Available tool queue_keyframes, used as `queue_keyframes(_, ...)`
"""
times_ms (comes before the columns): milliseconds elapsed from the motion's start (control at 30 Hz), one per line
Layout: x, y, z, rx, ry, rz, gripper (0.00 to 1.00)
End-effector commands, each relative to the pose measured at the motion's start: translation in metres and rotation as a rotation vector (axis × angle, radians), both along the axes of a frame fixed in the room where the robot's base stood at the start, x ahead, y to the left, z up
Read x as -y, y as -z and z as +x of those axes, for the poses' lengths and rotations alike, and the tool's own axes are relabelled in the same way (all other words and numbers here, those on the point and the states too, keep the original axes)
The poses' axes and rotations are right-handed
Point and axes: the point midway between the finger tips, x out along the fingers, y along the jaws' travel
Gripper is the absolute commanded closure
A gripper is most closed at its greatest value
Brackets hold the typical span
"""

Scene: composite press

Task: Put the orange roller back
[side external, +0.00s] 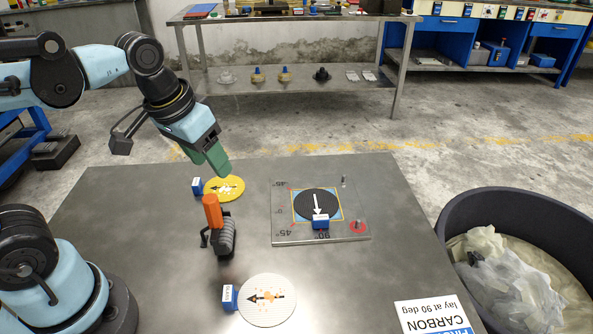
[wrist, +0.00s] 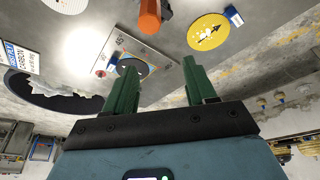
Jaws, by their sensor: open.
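The orange roller stands on the grey table (side external: 150,290), its orange handle (side external: 212,210) pointing up and its grey ribbed head (side external: 227,237) low. A dark bent piece shows at its left side; I cannot tell whether it is a stand or part of the roller. My gripper (side external: 222,170) is open and empty, above and behind the handle, apart from it. In the wrist view the green fingers (wrist: 158,75) are spread with nothing between them, and the orange handle (wrist: 150,17) is at the top edge, beyond the fingertips.
A marked plate (side external: 283,236) holds a black disc with a white arrow (side external: 318,203). A yellow disc (side external: 225,188) and a white disc (side external: 268,300) lie near blue tags. A carbon sign (side external: 433,317) is front right; a black bin (side external: 450,215) stands beyond the table's right edge.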

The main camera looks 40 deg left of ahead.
Motion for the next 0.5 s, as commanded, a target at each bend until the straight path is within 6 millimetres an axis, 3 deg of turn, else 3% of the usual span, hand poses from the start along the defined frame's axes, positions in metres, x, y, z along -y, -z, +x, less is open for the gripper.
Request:
queue_keyframes(200,-0.009,0.022,0.009,0.260,0.055,0.036,0.44)
queue_keyframes(500,-0.010,0.023,0.011,0.301,0.064,0.044,0.44)
